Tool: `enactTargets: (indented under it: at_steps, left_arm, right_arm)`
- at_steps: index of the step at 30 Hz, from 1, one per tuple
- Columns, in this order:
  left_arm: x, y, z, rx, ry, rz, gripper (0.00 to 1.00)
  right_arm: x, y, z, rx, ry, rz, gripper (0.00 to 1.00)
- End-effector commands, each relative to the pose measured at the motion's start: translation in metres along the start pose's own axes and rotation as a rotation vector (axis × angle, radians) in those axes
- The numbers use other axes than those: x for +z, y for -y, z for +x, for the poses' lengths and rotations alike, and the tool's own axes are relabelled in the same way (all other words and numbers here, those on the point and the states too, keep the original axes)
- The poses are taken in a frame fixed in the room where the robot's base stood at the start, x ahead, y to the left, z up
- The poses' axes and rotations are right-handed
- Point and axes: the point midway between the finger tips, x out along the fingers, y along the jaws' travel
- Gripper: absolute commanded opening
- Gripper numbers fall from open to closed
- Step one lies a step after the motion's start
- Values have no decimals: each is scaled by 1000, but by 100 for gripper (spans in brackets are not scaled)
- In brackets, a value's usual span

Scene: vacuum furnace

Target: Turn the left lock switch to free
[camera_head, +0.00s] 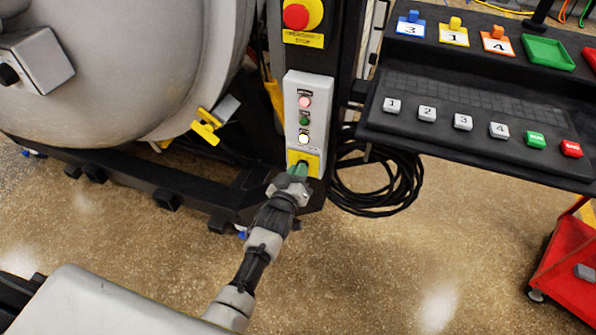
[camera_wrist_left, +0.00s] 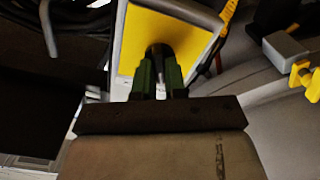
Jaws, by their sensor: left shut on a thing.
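The lock switch is a dark knob (camera_wrist_left: 159,54) on a yellow plate (camera_head: 312,160) at the bottom of a white control box (camera_head: 308,95). My left gripper (camera_head: 299,171) reaches up to it from below, and its green fingers cover most of the knob in the head view. In the left wrist view the gripper (camera_wrist_left: 159,72) has its two green fingers closed around the knob, one on each side. The switch's set position cannot be read. My right gripper is not in view.
A red emergency stop button (camera_head: 296,16) sits above the box. The grey furnace vessel (camera_head: 110,70) with a yellow handle (camera_head: 206,127) is at left. A black cable coil (camera_head: 385,190) hangs at right, below a dark console (camera_head: 470,130). A red cart (camera_head: 570,270) stands lower right.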

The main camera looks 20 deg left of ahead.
Motion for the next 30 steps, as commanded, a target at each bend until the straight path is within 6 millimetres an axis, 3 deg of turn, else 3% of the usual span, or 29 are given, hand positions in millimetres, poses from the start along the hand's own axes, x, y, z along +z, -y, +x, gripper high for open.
enactTargets:
  at_steps: [30]
  left_arm:
    - [2,-3,0,0,1,841,0]
  right_arm:
    - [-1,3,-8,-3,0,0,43]
